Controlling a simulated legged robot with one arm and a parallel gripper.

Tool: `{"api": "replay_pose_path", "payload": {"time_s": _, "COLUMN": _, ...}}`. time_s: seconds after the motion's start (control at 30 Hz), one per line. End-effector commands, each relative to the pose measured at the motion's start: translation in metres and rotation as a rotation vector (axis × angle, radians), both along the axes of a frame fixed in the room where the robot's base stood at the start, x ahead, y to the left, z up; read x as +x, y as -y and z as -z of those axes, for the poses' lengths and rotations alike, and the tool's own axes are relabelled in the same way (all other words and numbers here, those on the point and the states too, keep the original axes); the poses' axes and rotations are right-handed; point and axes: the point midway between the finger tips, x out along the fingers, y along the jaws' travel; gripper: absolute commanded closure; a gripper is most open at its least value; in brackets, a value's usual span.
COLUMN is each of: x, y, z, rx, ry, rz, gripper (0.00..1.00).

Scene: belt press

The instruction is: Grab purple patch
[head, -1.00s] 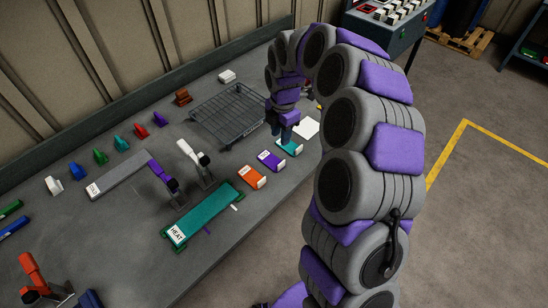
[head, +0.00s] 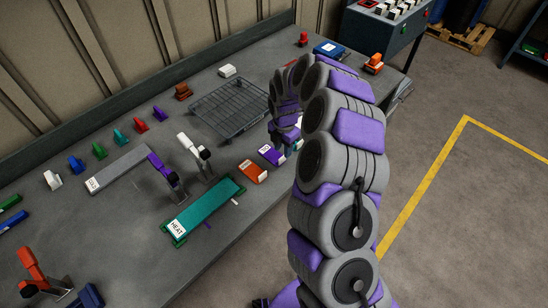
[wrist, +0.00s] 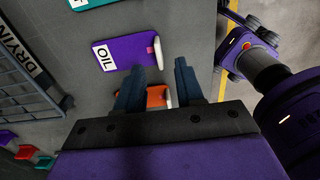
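The purple patch (head: 268,156) lies flat on the grey bench between the orange patch (head: 252,171) and my gripper (head: 287,141). In the wrist view the purple patch (wrist: 124,56) has a white "OIL" label at one end and a pale edge strip at the other. My gripper (wrist: 158,78) is open and empty, its two dark blue fingers apart. The left fingertip is close to the lower right part of the purple patch; contact cannot be told. The orange patch (wrist: 157,96) shows between the fingers, partly hidden by my gripper.
A wire drying rack (head: 232,108) stands behind the patches. A teal "HEAT" press (head: 208,210) lies in front. A teal patch (wrist: 92,3) is beyond the purple one. Upright clamps (head: 193,155) stand to the left.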

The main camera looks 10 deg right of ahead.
Motion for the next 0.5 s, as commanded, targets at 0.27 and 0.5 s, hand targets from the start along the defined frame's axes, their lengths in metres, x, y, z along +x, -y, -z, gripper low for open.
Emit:
{"api": "replay_pose_path", "payload": {"time_s": 0.27, "x": 0.001, "y": 0.000, "z": 0.021, "rx": -0.001, "ry": 0.001, "rz": -0.002, "gripper": 0.63}}
{"api": "replay_pose_path", "payload": {"time_s": 0.5, "x": 0.001, "y": -0.001, "z": 0.056, "rx": -0.001, "ry": -0.004, "rz": 0.000, "gripper": 0.63}}
